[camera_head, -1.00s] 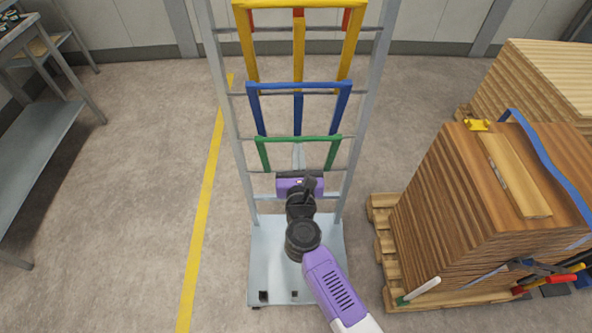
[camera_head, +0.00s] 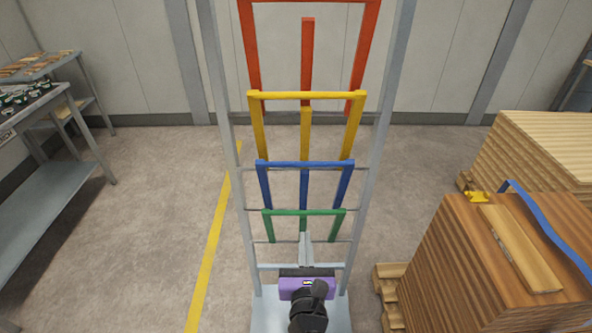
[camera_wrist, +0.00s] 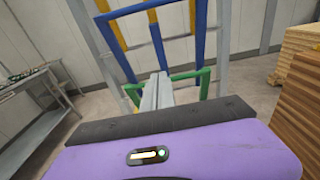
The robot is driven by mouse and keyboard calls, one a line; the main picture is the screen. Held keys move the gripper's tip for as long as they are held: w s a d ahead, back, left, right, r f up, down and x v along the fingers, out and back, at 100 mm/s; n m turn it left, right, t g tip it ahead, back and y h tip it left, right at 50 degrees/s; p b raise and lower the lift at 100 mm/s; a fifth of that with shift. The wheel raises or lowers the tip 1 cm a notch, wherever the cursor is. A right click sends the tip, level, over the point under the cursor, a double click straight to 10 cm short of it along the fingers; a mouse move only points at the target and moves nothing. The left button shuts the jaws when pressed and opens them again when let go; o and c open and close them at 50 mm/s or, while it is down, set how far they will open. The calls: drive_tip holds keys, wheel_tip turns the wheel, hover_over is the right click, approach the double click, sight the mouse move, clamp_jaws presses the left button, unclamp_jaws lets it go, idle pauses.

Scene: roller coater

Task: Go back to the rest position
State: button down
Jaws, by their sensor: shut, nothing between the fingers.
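My gripper (camera_head: 305,246) points away from me at the lower middle of the head view, in front of a grey metal rack (camera_head: 238,190). Its pale fingers are together with nothing between them. In the wrist view my gripper (camera_wrist: 157,88) shows its fingers side by side, pointing toward the rack. The purple and black gripper body fills the lower part of that view. The rack carries hanging frames: red (camera_head: 252,60), yellow (camera_head: 258,125), blue (camera_head: 264,185) and green (camera_head: 267,228), from top to bottom. The fingers overlap the green frame in the picture; I cannot tell whether they touch it.
A stack of brown boards (camera_head: 470,270) on a pallet (camera_head: 390,285) stands at the right, with a blue strap (camera_head: 545,222). Paler boards (camera_head: 540,150) stand behind. A grey table (camera_head: 40,105) is at the left. The floor by the yellow line (camera_head: 212,240) is clear.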

wheel_tip(320, 180, up, 6)
drive_tip(key=n+t, duration=0.2)
drive_tip(key=n, duration=0.4)
drive_tip(key=s+d+r+n+t+y, duration=0.1)
drive_tip(key=s+d+n, duration=0.4)
drive_tip(key=s+n, duration=0.75)
drive_tip(key=s+d+f+n+g+b, duration=0.1)
drive_tip(key=s+d+n+g, duration=0.1)
drive_tip(key=s+n, duration=0.4)
drive_tip(key=s+d+f+n+g+b, duration=0.1)
drive_tip(key=s+d+n, duration=0.4)
drive_tip(key=s, duration=0.7)
drive_tip(key=s+d+f+n+g+b, duration=0.1)
drive_tip(key=s+d+f+n+g, duration=0.1)
drive_tip(key=s+d+n, duration=0.2)
drive_tip(key=s+n, duration=0.3)
drive_tip(key=s, duration=0.2)
drive_tip(key=shift+s+f+g, duration=0.3)
drive_tip(key=shift+s, duration=0.05)
